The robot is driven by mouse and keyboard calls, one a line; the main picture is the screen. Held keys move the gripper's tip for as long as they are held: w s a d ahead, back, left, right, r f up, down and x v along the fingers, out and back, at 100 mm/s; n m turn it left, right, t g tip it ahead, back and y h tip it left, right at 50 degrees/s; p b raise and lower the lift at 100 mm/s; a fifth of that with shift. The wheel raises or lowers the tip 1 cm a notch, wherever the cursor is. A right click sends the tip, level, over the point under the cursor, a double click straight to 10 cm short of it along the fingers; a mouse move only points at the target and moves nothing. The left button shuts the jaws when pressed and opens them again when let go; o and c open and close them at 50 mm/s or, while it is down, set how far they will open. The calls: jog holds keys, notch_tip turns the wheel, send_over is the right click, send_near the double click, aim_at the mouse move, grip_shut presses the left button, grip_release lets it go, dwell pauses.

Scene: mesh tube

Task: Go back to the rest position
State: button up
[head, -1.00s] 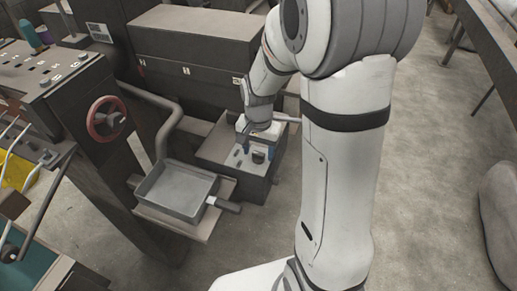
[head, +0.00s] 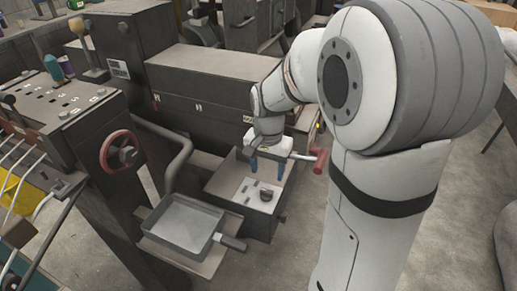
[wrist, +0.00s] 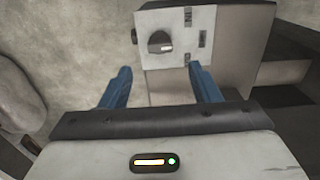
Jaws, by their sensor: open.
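My gripper (head: 268,166) is open and empty, its two blue fingers pointing down above a low machine box in the head view. The same gripper (wrist: 160,88) shows in the wrist view with its blue fingers spread apart and nothing between them. Below it, the box's light top panel (head: 238,187) carries a dark round knob (head: 266,193) and small dark labels. The knob (wrist: 160,42) is seen ahead of the fingertips in the wrist view, apart from them.
A grey square tray (head: 182,225) with a handle sits left of the box. A red handwheel (head: 119,152) is further left. A red-ended lever (head: 320,161) stands right of my gripper. A long dark machine housing (head: 205,85) lies behind. The floor at right is open.

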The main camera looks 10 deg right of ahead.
jog(key=shift+s, duration=0.1)
jog(key=s+r+n+t, duration=0.1)
jog(key=s+r+n, duration=0.2)
jog(key=s, duration=0.4)
jog(key=s+r+n+t, duration=0.1)
jog(key=s+r+n, duration=0.1)
jog(key=s+n, duration=0.2)
jog(key=s, duration=0.3)
jog(key=shift+s+r+t, duration=0.25)
jog(key=shift+r+t, duration=0.05)
jog(key=shift+r, duration=0.1)
